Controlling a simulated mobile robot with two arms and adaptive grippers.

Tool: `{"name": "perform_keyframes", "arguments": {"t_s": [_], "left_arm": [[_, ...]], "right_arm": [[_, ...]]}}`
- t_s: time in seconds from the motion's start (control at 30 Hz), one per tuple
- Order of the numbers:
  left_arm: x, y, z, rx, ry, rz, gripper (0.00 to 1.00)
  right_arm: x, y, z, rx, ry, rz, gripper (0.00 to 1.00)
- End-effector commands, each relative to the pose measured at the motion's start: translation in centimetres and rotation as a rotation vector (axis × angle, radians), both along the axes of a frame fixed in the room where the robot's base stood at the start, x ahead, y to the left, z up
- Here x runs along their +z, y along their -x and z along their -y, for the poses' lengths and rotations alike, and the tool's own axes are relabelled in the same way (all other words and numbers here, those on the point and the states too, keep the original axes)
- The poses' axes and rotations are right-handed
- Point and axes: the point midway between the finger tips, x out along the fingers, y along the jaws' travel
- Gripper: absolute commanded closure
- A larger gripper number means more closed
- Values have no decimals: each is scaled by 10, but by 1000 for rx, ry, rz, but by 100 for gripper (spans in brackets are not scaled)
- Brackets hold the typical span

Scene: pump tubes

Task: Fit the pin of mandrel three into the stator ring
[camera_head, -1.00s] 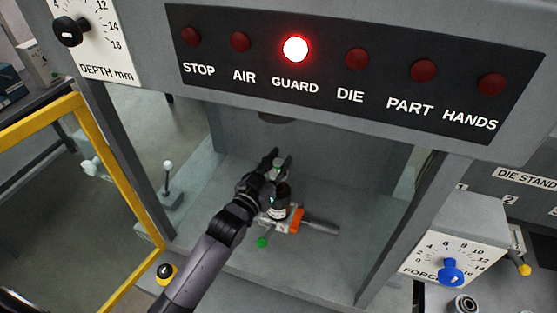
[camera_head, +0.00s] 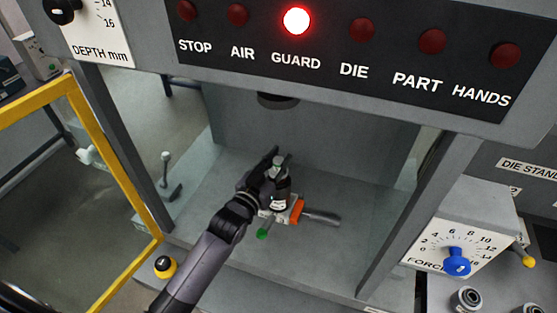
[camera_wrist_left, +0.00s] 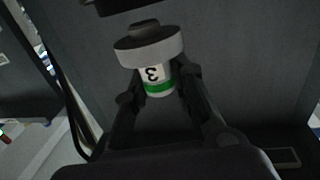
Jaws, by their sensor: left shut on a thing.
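My left gripper (camera_head: 275,168) is inside the press bay, shut on mandrel three (camera_wrist_left: 155,75). In the left wrist view the mandrel is a white cylinder with a "3" and a green band between the fingers. The "3" appears upside down in that picture. A wider grey disc with a dark centre (camera_wrist_left: 150,48) lies at its far end. In the head view a dark cylindrical body (camera_head: 284,188) with a white label shows below the fingers, over the fixture. I cannot tell which part is the stator ring or whether the pin is in it. My right gripper is not in view.
The fixture has an orange part (camera_head: 297,211), a grey handle (camera_head: 322,217) and a green knob (camera_head: 262,234). The dark press ram (camera_head: 278,101) hangs above. Bay posts stand either side, with a yellow guard frame (camera_head: 110,165) at left. The GUARD lamp (camera_head: 297,21) is lit.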

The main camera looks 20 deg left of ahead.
Motion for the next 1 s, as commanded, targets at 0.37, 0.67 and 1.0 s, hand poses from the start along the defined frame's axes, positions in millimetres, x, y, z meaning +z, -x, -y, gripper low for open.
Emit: {"name": "perform_keyframes", "arguments": {"t_s": [0.37,0.67,1.0], "left_arm": [[2,0,0,0,1,5,100],[2,0,0,0,1,5,100],[2,0,0,0,1,5,100]], "right_arm": [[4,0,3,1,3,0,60],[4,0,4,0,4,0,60],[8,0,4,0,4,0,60]]}}
